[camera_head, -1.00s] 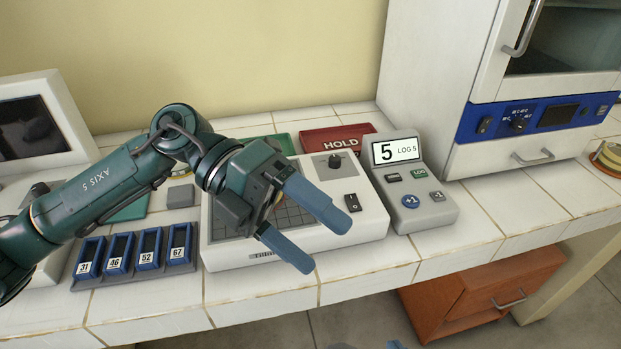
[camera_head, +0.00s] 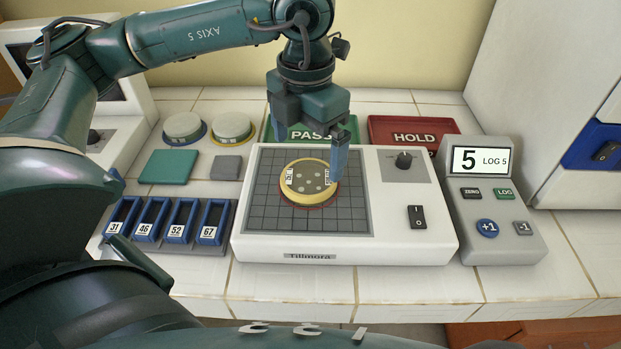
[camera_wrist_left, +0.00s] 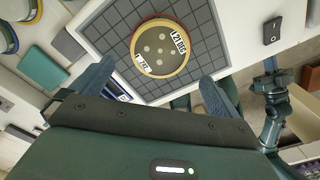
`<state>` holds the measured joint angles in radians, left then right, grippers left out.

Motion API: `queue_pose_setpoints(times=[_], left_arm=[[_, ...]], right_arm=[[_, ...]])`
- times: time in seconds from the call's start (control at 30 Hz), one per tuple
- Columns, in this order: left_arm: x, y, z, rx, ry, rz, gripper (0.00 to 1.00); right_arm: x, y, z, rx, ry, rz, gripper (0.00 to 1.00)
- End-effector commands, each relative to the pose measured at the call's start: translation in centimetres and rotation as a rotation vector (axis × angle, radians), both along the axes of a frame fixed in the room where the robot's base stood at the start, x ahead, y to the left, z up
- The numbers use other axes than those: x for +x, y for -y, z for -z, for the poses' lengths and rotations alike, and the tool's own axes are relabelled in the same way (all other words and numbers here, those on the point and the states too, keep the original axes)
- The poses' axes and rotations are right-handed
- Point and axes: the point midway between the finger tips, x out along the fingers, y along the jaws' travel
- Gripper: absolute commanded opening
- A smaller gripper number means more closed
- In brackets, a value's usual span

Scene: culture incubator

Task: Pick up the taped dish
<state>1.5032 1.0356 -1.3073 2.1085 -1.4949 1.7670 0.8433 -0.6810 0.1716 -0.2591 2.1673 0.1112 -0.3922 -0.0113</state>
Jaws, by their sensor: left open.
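The taped dish (camera_head: 309,183) is round with a yellow rim, several pale spots and two white labels at its edge. It lies on the dark grid plate (camera_head: 262,215) of the white Tillmura device. It also shows in the wrist view (camera_wrist_left: 160,52). My left gripper (camera_head: 338,155) points down at the dish's far right side in the head view; one blue finger shows clearly. In the wrist view the left gripper's (camera_wrist_left: 157,72) two fingers are apart and empty, with the dish ahead between them. My right gripper (camera_wrist_left: 270,75) seems to show small at the wrist view's right; its jaws are unclear.
A green PASS pad (camera_head: 295,133) and red HOLD pad (camera_head: 415,132) lie behind the device. A grey counter unit (camera_head: 497,215) reading 5 stands right. Two lidded dishes (camera_head: 183,127), a teal pad (camera_head: 168,167) and numbered blue slots (camera_head: 182,218) are left.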

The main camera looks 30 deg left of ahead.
Motion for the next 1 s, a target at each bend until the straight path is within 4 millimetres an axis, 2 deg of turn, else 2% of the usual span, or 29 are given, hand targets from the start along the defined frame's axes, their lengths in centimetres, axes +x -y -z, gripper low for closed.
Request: queue_pose_setpoints(times=[0.23,0.53,0.83,1.0], left_arm=[[-0.1,0.0,1.9,-0.001,0.0,0.001,1.0],[-0.3,-0.2,6.0,-0.002,0.0,0.001,1.0],[-0.3,-0.2,6.4,-0.002,0.001,0.001,0.99],[-0.3,-0.2,6.3,-0.002,0.001,0.002,0.85]], right_arm=[[0.0,0.0,-0.1,-0.001,-0.001,-0.001,0.0],[0.0,0.1,-0.3,-0.012,-0.001,-0.002,0.0],[-0.1,0.1,-0.2,-0.012,-0.002,-0.001,0.0],[-0.1,0.1,-0.2,-0.012,-0.002,-0.001,0.0]])
